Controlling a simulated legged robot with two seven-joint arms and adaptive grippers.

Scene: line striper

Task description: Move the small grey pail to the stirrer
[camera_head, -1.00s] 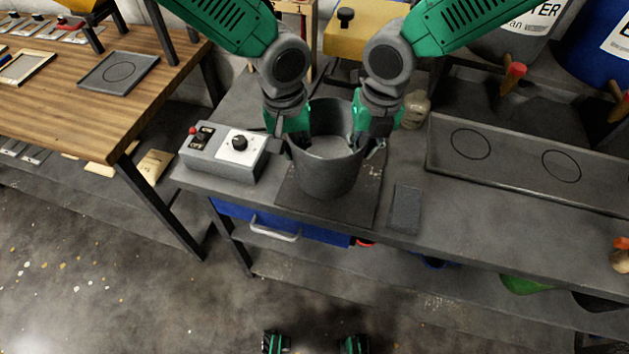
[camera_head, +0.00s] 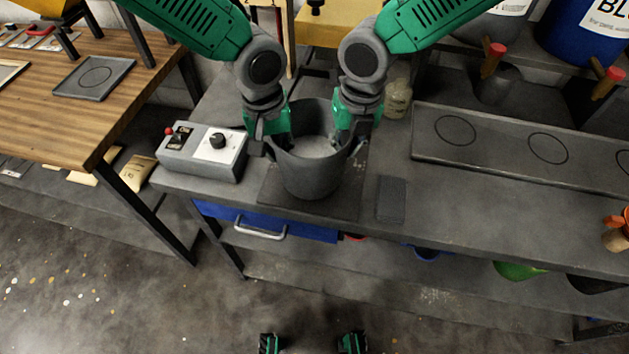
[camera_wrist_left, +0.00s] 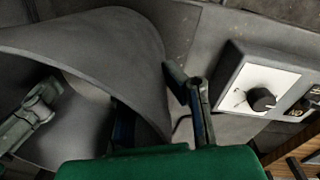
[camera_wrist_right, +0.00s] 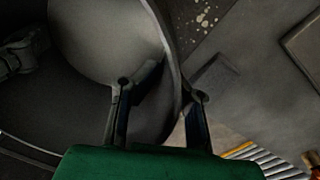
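The small grey pail (camera_head: 308,178) stands upright on a dark square plate (camera_head: 345,206) on the grey bench, with light grey contents inside. My left gripper (camera_head: 270,146) is at the pail's left rim and my right gripper (camera_head: 354,143) at its right rim. In the left wrist view the pail (camera_wrist_left: 105,30) has its wall between my fingers, the inner one mostly hidden. In the right wrist view the fingers converge on both sides of the pail (camera_wrist_right: 165,40) wall. Both grippers look shut on it. I cannot tell for certain which object is the stirrer.
A grey control box (camera_head: 202,152) with a knob and red button stands close left of the pail. A dark pad (camera_head: 391,198) and a long tray (camera_head: 500,150) with marked circles lie to the right. A bottle (camera_head: 397,97) and a yellow machine (camera_head: 335,30) are behind.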

